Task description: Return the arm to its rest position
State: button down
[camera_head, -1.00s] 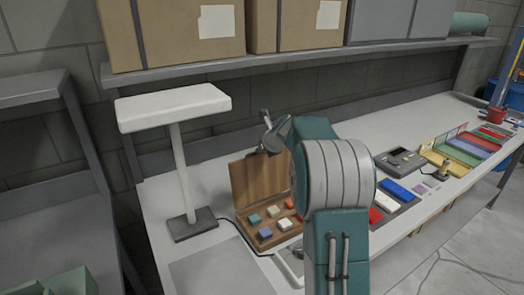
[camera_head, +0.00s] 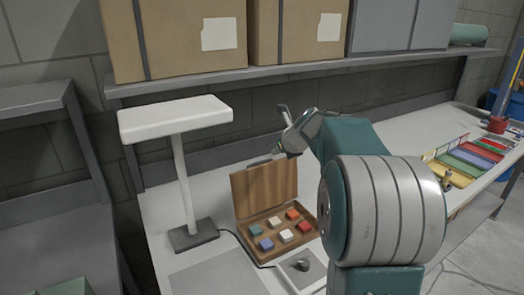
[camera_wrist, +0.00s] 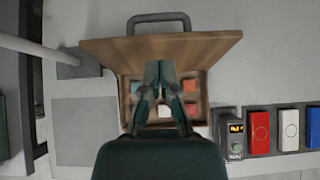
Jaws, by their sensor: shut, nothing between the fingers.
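My gripper (camera_wrist: 160,75) shows in the wrist view with its two fingers together and nothing between them. In the head view my gripper (camera_head: 284,110) is raised above the bench, over the back of an open wooden case (camera_head: 265,192). My arm reaches in from the lower right and hides part of the bench. The case also shows in the wrist view (camera_wrist: 205,47), below my gripper, with its lid up. Several coloured blocks (camera_head: 284,236) sit inside it; my fingers partly hide them in the wrist view.
A white lamp (camera_head: 176,118) stands left of the case. A shelf (camera_head: 290,76) with cardboard boxes (camera_head: 180,38) runs above the bench (camera_head: 165,205). Coloured trays (camera_head: 475,150) lie farther right.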

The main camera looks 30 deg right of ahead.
jog(key=s+a+r+n+g+y, duration=0.1)
jog(key=s+a+r+n+g, duration=0.1)
jog(key=s+a+n, duration=1.5)
jog(key=s+a+f+n+g, duration=0.1)
jog(key=s+a+f+n, duration=0.2)
jog(key=s+n, duration=0.5)
jog(key=s+a+f+n+g+h, duration=0.1)
jog(key=s+a+f+n, duration=0.2)
jog(key=s+n, duration=0.5)
jog(key=n, duration=0.2)
jog(key=shift+f+n, duration=0.25)
jog(key=shift+n, duration=0.15)
